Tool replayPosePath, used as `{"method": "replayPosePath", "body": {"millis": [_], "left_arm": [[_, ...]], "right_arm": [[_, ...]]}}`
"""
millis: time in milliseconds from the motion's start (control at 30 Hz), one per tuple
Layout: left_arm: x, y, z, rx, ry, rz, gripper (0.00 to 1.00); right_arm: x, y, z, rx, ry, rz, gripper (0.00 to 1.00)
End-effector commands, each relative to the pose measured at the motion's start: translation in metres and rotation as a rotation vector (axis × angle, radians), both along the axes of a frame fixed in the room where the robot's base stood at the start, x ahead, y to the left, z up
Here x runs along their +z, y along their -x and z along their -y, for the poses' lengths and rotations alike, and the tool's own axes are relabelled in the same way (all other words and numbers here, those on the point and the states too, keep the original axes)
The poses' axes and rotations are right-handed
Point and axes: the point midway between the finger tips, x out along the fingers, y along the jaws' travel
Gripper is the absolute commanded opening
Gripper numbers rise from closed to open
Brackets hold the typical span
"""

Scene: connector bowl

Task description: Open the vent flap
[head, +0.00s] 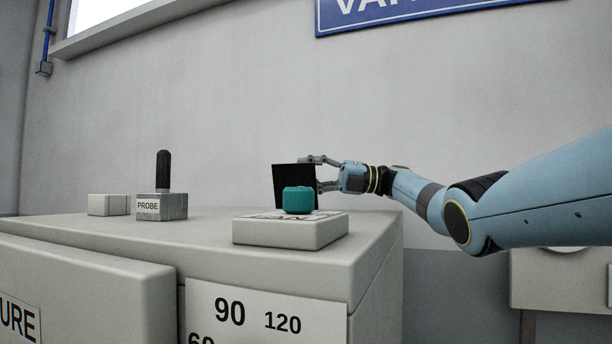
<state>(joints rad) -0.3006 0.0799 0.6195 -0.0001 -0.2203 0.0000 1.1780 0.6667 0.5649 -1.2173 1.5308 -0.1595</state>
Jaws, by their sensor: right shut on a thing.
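A dark, square, upright plate (288,175), which looks like the vent flap, stands over a pale block (290,232) on top of the cabinet. A teal knob-like piece (298,200) sits on the block in front of the plate and covers its lower right part. My right gripper (314,173) reaches in from the right and is shut on the plate at its right edge. One finger shows above and one lower down; the exact contact is partly hidden behind the plate. My left gripper is not in view.
On the cabinet top (215,222) to the left stand a grey block labelled PROBE (161,207) with a black handle (163,171) and a small pale block (108,205). A scale label (262,312) is on the front. The top between the PROBE block and the pale block is clear.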

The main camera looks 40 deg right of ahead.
Motion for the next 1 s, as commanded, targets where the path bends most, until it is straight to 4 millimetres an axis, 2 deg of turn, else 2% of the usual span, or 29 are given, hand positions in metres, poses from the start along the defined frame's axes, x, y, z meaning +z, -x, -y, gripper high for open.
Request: {"method": "replayPosePath", "body": {"millis": [300, 333, 500, 767, 867, 1000], "left_arm": [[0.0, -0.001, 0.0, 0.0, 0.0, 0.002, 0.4], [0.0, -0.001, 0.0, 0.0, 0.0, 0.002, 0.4], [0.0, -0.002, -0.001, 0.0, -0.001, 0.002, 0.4], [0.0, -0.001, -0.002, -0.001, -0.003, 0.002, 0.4], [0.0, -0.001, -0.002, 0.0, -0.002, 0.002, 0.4], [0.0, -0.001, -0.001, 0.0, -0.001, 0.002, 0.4]], "right_arm": [[-0.005, 0.0, 0.001, -0.005, 0.006, -0.007, 0.0], [-0.005, 0.0, 0.001, -0.005, 0.007, -0.007, 0.32], [-0.004, 0.0, 0.001, -0.003, 0.005, -0.006, 0.53], [-0.003, 0.0, 0.002, -0.002, 0.004, -0.004, 0.53], [-0.003, 0.005, 0.009, -0.003, 0.004, -0.004, 0.53], [-0.006, 0.018, 0.029, -0.005, 0.002, -0.006, 0.53]]}}
